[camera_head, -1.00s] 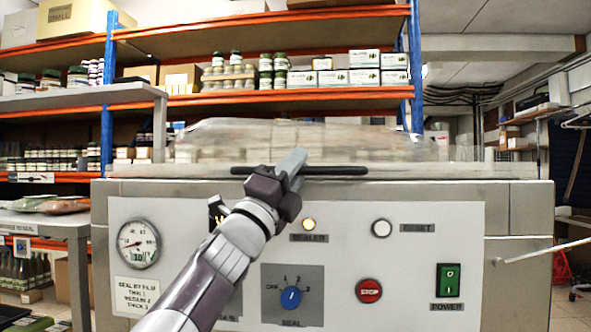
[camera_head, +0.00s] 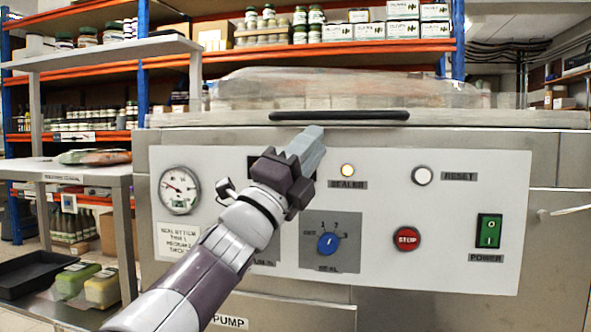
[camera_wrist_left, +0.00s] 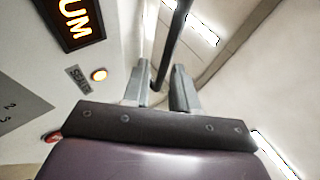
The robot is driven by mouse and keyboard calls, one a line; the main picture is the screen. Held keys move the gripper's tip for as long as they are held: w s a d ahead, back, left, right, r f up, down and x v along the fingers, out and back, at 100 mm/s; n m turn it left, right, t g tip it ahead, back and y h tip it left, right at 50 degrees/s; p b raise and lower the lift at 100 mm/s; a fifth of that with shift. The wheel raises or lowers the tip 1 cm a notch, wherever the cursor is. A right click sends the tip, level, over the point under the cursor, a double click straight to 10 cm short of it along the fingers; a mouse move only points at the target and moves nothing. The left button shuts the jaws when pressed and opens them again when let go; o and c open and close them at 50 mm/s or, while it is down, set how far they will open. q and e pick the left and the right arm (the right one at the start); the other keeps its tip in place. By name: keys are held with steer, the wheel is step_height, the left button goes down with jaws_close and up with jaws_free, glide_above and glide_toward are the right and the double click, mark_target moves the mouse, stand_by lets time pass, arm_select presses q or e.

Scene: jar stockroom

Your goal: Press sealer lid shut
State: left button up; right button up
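The sealer (camera_head: 385,277) fills the middle and right of the head view. Its clear lid (camera_head: 290,90) lies low along the top of the body, with no clear gap at the front edge. The dark lid handle (camera_head: 338,115) runs along that edge. My left gripper (camera_head: 315,138) is just below and in front of the handle. In the left wrist view, the left gripper (camera_wrist_left: 161,88) has its fingers apart. The handle (camera_wrist_left: 170,45) shows beyond and between them; I cannot tell if they touch it. My right gripper is not in view.
The front panel has a lit lamp (camera_head: 347,170), a gauge (camera_head: 179,190), a blue dial (camera_head: 327,243), a red stop button (camera_head: 406,239) and a green power switch (camera_head: 489,231). A side table (camera_head: 75,172) stands close on the left. Shelves with jars stand behind.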

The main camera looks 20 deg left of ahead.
arm_select(q)
steer(key=v, duration=0.5)
steer(key=shift+s+r, duration=0.2)
stand_by(0.3)
